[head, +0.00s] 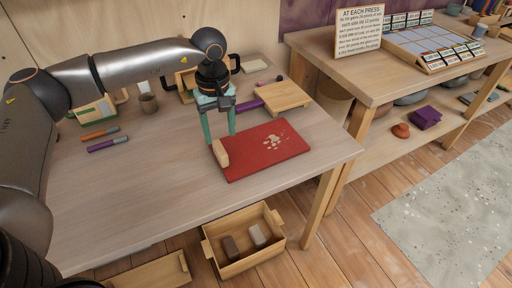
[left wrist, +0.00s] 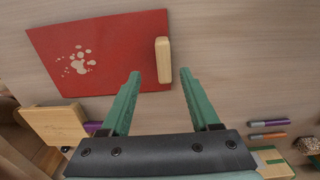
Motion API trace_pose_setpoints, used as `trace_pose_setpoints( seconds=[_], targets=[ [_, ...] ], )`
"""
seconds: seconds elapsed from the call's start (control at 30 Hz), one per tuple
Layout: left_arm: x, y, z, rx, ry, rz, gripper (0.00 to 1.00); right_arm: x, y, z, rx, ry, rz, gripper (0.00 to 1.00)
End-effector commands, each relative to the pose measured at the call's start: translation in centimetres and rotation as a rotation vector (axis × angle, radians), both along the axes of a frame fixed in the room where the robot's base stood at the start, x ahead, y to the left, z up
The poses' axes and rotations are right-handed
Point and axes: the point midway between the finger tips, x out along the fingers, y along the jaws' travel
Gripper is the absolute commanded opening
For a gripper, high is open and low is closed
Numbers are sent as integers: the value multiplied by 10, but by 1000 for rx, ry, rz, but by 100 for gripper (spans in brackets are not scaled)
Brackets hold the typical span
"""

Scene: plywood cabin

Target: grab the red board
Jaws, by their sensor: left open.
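The red board (head: 268,154) lies flat on the wooden table near its right front edge, with pale splotches on its surface. A light wooden handle block (head: 220,153) sits at its left edge. In the left wrist view the red board (left wrist: 95,58) fills the upper left, and its wooden handle (left wrist: 163,60) shows ahead of and between my fingertips. My left gripper (head: 221,138) is open and points down just behind the handle end; its green fingers (left wrist: 160,85) show apart and empty in the left wrist view. My right gripper is not in view.
A wooden block board (head: 284,96) with a purple handle lies behind the red board. A wooden crate (head: 243,240) is on the floor below. The table's front left is clear.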

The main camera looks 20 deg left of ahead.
Motion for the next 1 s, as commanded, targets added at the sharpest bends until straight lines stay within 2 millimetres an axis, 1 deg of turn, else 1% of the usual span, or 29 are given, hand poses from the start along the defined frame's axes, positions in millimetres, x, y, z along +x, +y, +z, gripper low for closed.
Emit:
trace_pose_setpoints(
  seconds=[0.03,0.17,0.23,0.4,0.5,0.6,0.8,1.0],
  targets=[
    [0,0,-5,0,0,0,62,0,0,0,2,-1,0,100],
    [0,1,-13,0,0,0,62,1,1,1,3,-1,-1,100],
    [-2,2,-21,1,1,0,62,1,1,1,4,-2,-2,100],
    [-6,6,-47,0,2,1,62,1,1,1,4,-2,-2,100],
    [-5,5,-58,1,1,0,62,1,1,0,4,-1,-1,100],
    [-5,5,-62,-1,-1,0,62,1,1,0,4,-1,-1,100],
    [-5,5,-63,-1,-1,0,62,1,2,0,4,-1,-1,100],
    [-5,5,-62,-1,-1,0,40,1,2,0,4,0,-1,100]
  ],
)
